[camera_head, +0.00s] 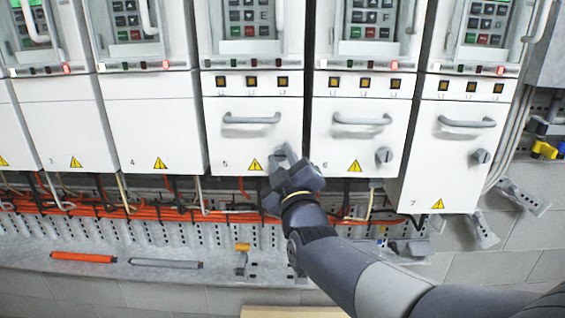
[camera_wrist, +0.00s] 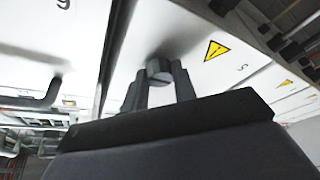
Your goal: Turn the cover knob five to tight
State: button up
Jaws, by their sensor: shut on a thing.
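Cover five (camera_head: 240,135) is a white drive front with a grey bar handle (camera_head: 252,118), a "5" and a yellow warning triangle. My gripper (camera_head: 284,156) is at its lower right corner and hides the knob in the head view. In the wrist view, the grey round knob of cover five (camera_wrist: 158,70) stands out from the white front between my two fingers (camera_wrist: 159,88). My gripper is shut on it. The knob's angle is hard to read.
Cover six (camera_head: 358,138) and cover seven (camera_head: 446,150) have similar knobs to the right. Orange cables (camera_head: 130,206) run below the covers. An orange bar (camera_head: 82,257) and a grey bar (camera_head: 165,263) lie on the ledge. A yellow-topped clip (camera_head: 243,247) stands below cover five.

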jog(key=m+b, duration=0.1)
jog(key=b, duration=0.1)
jog(key=m+t+h+b, duration=0.1)
jog(key=m+b, duration=0.1)
jog(key=shift+a+f+m+b, duration=0.1)
jog(key=shift+f+m+b, duration=0.2)
jog(key=shift+f, duration=0.05)
jog(key=m+h+b, duration=0.1)
jog(key=m+h, duration=0.1)
jog(key=m, duration=0.1)
jog(key=m+h+b, duration=0.1)
jog(key=m+b, duration=0.1)
jog(key=m, duration=0.1)
jog(key=shift+a+r+m+t+h+b, duration=0.1)
jog(key=shift+a+m+t+h+b, duration=0.05)
jog(key=shift+m+t+h+b, duration=0.2)
jog(key=m+h, duration=0.2)
jog(key=m, duration=0.1)
jog(key=m+h+b, duration=0.1)
jog(key=m, duration=0.2)
jog(key=shift+a+r+m+h, duration=0.1)
jog(key=shift+r+m+h, duration=0.05)
jog(key=shift+m+h, duration=0.15)
jog(key=m+g+h, duration=0.1)
jog(key=m, duration=0.2)
jog(key=m+h, duration=0.2)
jog(key=m, duration=0.1)
jog(key=shift+a+r+m+g, duration=0.1)
jog(key=shift+r+m+g, duration=0.05)
jog(key=shift+m+g, duration=0.15)
